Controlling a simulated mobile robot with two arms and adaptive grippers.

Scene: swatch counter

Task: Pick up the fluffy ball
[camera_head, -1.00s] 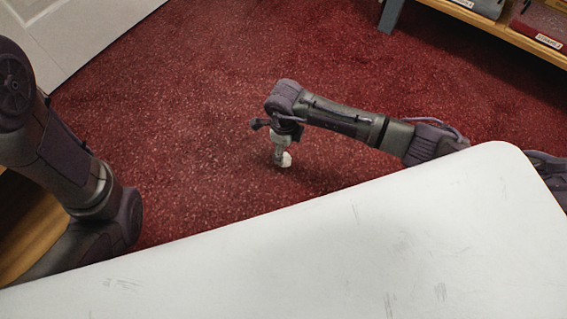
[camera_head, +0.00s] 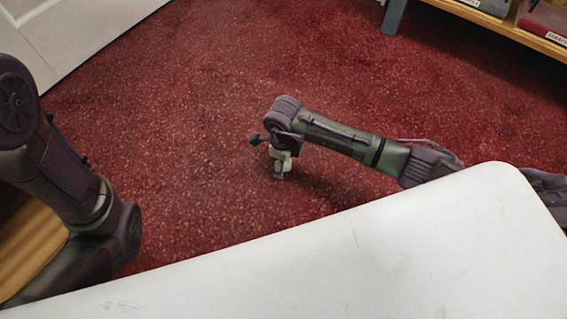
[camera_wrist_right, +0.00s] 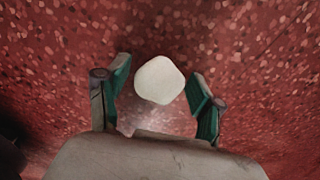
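The fluffy ball (camera_wrist_right: 160,80) is a small, rounded white thing in the right wrist view. It shows between the two green-sided fingers of my right gripper (camera_wrist_right: 161,94), with a narrow gap on each side, so the gripper looks open. In the head view my right gripper (camera_head: 281,166) points down low over the red carpet. The ball is hard to tell apart from the pale gripper parts there. I cannot tell how far the ball is from the fingertips in depth. My left arm comes in at the left, but its gripper is out of view.
A white tabletop (camera_head: 400,250) fills the lower right of the head view, below my right arm. A wooden shelf with boxes (camera_head: 545,22) stands at the top right. A white panel (camera_head: 70,35) is at the top left. The red carpet (camera_head: 200,120) around the gripper is clear.

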